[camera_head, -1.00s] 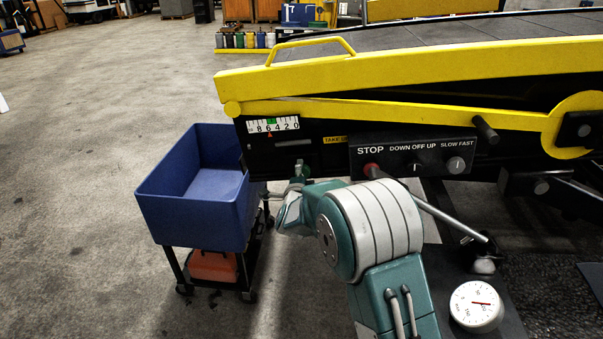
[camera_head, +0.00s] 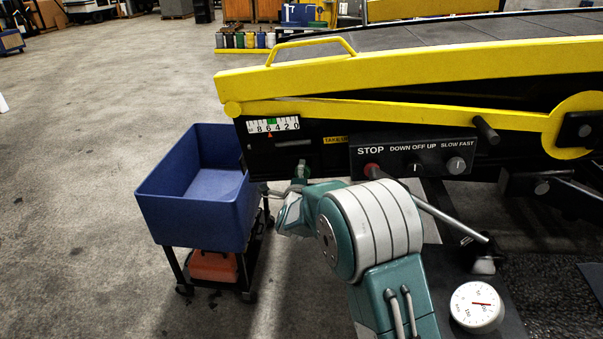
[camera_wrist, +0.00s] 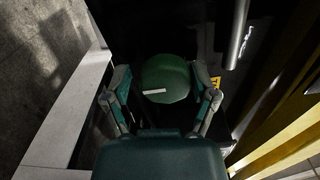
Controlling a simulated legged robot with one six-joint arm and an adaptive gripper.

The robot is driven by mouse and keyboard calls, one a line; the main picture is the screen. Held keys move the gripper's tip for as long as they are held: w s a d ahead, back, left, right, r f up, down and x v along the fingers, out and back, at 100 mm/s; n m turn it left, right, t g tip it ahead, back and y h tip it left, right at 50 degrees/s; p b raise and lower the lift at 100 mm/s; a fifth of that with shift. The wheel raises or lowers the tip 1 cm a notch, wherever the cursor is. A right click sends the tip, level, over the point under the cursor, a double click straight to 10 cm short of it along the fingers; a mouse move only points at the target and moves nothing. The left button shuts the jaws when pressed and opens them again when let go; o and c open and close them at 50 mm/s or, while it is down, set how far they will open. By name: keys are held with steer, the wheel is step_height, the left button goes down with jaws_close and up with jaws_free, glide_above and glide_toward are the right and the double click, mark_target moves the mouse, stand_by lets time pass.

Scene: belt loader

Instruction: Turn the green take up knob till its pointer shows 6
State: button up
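The green take up knob (camera_wrist: 165,78) shows in the wrist view as a round cap with a white mark on its lower part. In the head view the knob (camera_head: 303,169) sits low on the loader's black side. My gripper (camera_wrist: 162,77) has one finger on each side of the knob. A dark gap shows at the left finger; the right finger is very near the edge, and contact there cannot be told. The gripper also shows in the head view (camera_head: 298,184), just below the knob. On the white scale (camera_head: 273,125), the red pointer (camera_head: 270,134) stands at about 6.
A blue bin (camera_head: 190,205) on a cart stands to the left. A white dial gauge (camera_head: 477,307) is at lower right. Open floor lies further left.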

stand_by(0.4)
steer(key=shift+s+r, duration=0.1)
steer(key=shift+s, duration=0.15)
steer(key=s, duration=1.1)
steer(key=shift+s+a, duration=0.2)
steer(key=shift+a, duration=0.1)
